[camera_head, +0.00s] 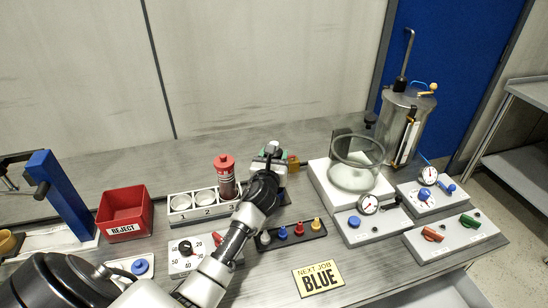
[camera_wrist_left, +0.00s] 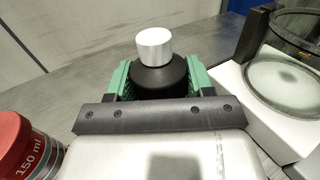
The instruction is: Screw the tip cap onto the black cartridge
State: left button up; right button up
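The black cartridge (camera_wrist_left: 160,80) stands upright between the green finger pads of my left gripper (camera_wrist_left: 160,88) in the left wrist view. Both pads appear to touch its sides. A pale cylindrical cap (camera_wrist_left: 154,46) sits on top of the cartridge's black shoulder; I cannot tell how tightly it is seated. In the head view my left gripper (camera_head: 270,164) is behind the black tray, and the pale cap (camera_head: 271,147) shows just above it. The arm and gripper hide most of the cartridge there. My right gripper is not in view.
A red 150 ml cartridge (camera_head: 225,178) stands close left in a numbered white rack (camera_head: 178,219). A black tray (camera_head: 291,239) holds small coloured pieces in front. A glass chamber (camera_head: 357,165) on a white base is to the right. A red reject bin (camera_head: 124,215) is left.

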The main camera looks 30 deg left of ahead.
pick_arm(q)
jog(key=o, duration=0.4)
jog(key=p+v, duration=0.3)
jog(key=v, duration=0.9)
dwell(0.4)
